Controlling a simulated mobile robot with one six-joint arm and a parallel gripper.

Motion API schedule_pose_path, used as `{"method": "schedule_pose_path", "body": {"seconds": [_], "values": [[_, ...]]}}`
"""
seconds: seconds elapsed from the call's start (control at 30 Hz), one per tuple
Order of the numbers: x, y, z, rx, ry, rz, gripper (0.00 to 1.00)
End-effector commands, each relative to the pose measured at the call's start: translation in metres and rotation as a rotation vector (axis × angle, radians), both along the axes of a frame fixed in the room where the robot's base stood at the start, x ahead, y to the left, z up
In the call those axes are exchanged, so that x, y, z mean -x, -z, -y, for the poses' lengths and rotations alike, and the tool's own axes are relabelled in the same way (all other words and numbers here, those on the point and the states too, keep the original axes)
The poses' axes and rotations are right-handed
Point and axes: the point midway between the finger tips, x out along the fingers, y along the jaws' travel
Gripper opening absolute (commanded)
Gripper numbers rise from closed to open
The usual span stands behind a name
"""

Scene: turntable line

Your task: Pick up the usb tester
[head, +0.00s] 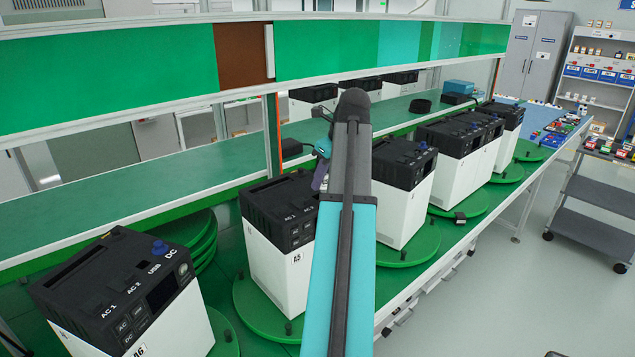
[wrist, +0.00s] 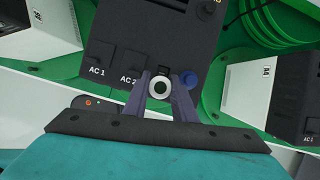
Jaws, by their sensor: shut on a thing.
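In the wrist view, the two purple fingers of my gripper (wrist: 160,100) are closed around a small piece with a round white ring and dark centre, which I take to be the usb tester (wrist: 160,87). It is over the black top of a power station (wrist: 130,40), beside the AC 2 label and a blue knob (wrist: 188,79). Whether it is still in a socket I cannot tell. In the head view, my gripper (head: 320,175) is at the right side of the station marked A5 (head: 285,220), mostly hidden by my arm; the tester is not visible there.
Several white-and-black stations stand on green turntables, including A6 (head: 125,290) at front left and another (head: 400,190) just right of my arm. A green shelf rail (head: 120,75) runs above. A small black item (head: 460,217) lies on a turntable.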

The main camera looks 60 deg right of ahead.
Motion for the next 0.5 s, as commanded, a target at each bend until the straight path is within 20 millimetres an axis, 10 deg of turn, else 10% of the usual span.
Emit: {"method": "schedule_pose_path", "body": {"seconds": [0.5], "values": [[0.092, -0.006, -0.04, 0.002, 0.003, 0.001, 0.0]]}}
